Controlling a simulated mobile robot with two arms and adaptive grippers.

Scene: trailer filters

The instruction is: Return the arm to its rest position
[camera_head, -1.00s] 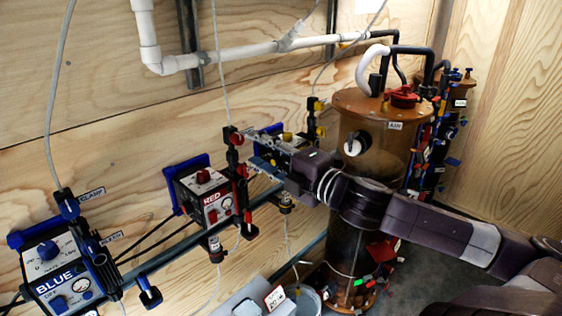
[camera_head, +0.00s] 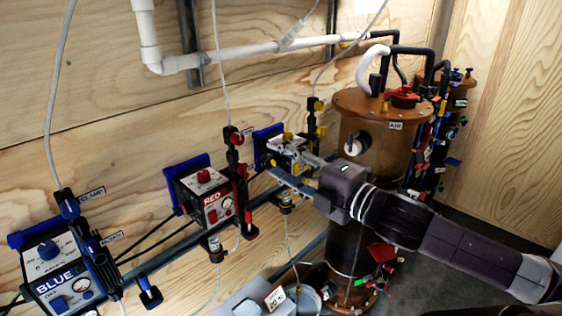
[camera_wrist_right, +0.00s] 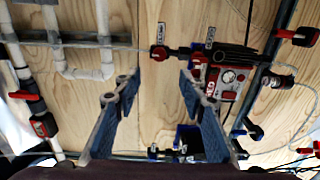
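My right arm comes in from the right in the head view, in front of the brown filter column (camera_head: 375,110). Its gripper (camera_head: 279,162) is beside the yellow-trimmed box, covering part of that box. In the right wrist view the gripper (camera_wrist_right: 155,92) shows two blue-padded fingers spread wide with nothing between them. They point toward the plywood wall, and whether they touch the box cannot be told. My left gripper is in neither current view.
A box labelled RED (camera_head: 208,197) and a box labelled BLUE (camera_head: 62,277) are mounted along the wall left of the gripper. White pipes (camera_head: 240,52) run above. A white bucket (camera_head: 304,300) stands below. A second brown column (camera_head: 458,105) stands behind the first.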

